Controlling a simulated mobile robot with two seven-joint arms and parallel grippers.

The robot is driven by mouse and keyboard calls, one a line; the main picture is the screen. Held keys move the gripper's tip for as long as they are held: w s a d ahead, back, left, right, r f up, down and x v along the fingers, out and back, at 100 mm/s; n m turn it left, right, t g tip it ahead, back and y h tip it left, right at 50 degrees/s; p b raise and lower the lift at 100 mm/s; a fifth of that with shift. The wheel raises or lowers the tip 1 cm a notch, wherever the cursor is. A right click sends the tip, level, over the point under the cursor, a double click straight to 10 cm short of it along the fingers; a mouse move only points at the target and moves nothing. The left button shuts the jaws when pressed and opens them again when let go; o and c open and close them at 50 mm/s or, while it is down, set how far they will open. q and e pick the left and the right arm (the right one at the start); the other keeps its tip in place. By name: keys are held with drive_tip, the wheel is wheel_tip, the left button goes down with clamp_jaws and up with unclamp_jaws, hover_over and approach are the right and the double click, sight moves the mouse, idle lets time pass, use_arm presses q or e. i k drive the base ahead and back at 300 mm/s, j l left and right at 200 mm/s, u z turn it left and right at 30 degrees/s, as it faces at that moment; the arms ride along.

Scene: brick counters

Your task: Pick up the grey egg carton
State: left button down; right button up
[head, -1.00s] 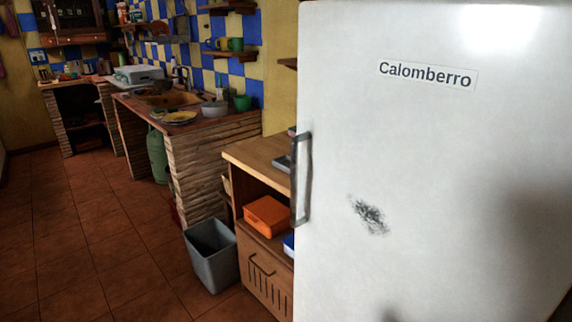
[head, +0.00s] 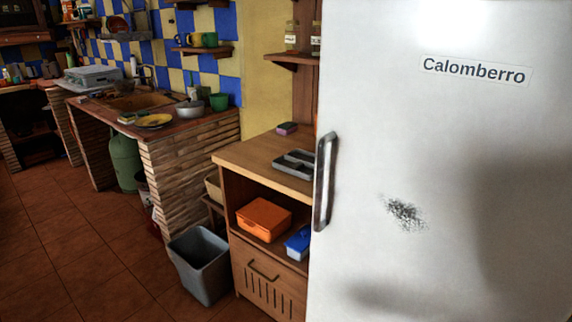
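I cannot pick out the grey egg carton with certainty. A dark grey, divided tray-like thing (head: 295,163) lies on top of the wooden cabinet (head: 240,155), just left of the fridge; it is too small to tell whether it is the carton. The closed white fridge (head: 450,150) hides whatever is inside or behind it. Neither of my grippers is in view.
The fridge's vertical handle (head: 325,180) is at its left edge. An orange box (head: 264,217) and a blue box (head: 298,243) sit on the cabinet's shelf. A grey bin (head: 203,264) stands beside it. The tiled floor (head: 70,260) at left is clear.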

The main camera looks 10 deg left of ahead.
sight(299, 163)
drive_tip(key=j, duration=0.4)
drive_tip(key=i+j+z, duration=0.1)
drive_tip(key=i+j, duration=0.15)
drive_tip(key=i+j+z, duration=0.1)
drive_tip(key=j, duration=0.35)
drive_tip(key=i+j+z, duration=0.1)
drive_tip(key=i+j, duration=0.2)
drive_tip(key=i+j+z, duration=0.1)
drive_tip(key=j, duration=0.35)
drive_tip(key=i+j+z, duration=0.15)
drive_tip(key=i+j, duration=0.15)
drive_tip(key=j, duration=0.15)
drive_tip(key=i+j+z, duration=0.1)
drive_tip(key=j, duration=0.3)
drive_tip(key=i+j+z, duration=0.1)
drive_tip(key=j, duration=0.35)
drive_tip(key=i+j+z, duration=0.1)
drive_tip(key=i+j, duration=0.15)
drive_tip(key=j, duration=0.2)
